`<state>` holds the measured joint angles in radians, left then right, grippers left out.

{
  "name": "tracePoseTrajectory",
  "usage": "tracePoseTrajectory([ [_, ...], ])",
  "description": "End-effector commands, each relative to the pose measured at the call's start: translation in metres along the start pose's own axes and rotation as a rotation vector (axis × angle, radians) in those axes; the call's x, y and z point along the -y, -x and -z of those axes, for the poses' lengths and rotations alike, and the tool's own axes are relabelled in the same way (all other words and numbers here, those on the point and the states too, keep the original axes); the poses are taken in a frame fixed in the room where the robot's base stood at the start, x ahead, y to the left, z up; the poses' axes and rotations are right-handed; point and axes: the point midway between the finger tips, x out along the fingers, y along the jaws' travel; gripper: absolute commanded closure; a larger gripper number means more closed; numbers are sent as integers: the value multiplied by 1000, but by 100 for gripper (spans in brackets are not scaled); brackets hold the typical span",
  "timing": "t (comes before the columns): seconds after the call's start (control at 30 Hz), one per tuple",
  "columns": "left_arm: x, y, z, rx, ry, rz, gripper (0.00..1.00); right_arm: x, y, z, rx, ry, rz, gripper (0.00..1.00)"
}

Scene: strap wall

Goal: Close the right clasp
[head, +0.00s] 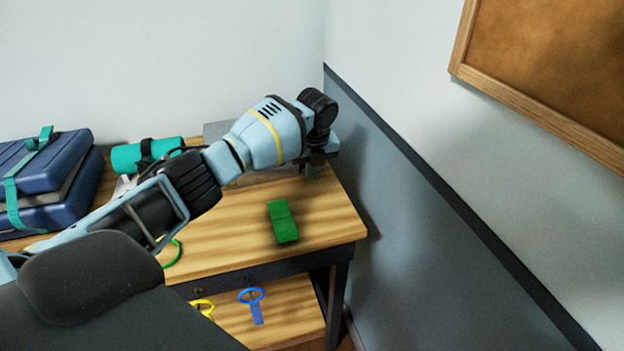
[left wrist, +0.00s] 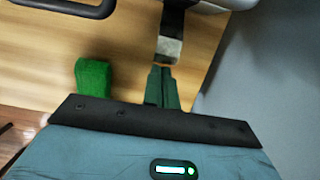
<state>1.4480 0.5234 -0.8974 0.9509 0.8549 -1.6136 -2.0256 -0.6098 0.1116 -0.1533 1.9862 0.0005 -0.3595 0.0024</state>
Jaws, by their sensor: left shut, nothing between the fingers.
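My left gripper (head: 313,170) is at the right end of the wooden table, beside the wall. Its fingers (left wrist: 162,88) are together and empty in the left wrist view. A dark strap-like piece with a pale grey, blocky end (left wrist: 169,48) lies just beyond the fingertips. It may be the right clasp, but I cannot tell for sure, nor whether it touches the fingers. In the head view my arm and gripper hide that spot, with only part of a grey panel (head: 215,129) showing behind. My right gripper is not in view.
A green block (head: 282,222) lies on the table (head: 325,222) near the gripper. A teal roll (head: 128,158) and strapped blue cases (head: 45,165) stand at the left. Blue (head: 255,309) and yellow (head: 204,308) ringed items are below. The grey-blue wall (head: 410,230) closes off the right.

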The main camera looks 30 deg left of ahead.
Motion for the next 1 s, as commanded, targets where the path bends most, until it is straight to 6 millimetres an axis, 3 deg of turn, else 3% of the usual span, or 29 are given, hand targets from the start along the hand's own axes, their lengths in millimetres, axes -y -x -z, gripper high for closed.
tracePoseTrajectory([
  [0.33, 0, 15, -27, 1, 2, -1, 100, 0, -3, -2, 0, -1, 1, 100],
  [1.0, 0, 32, -30, 4, 2, 2, 100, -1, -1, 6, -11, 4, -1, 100],
])
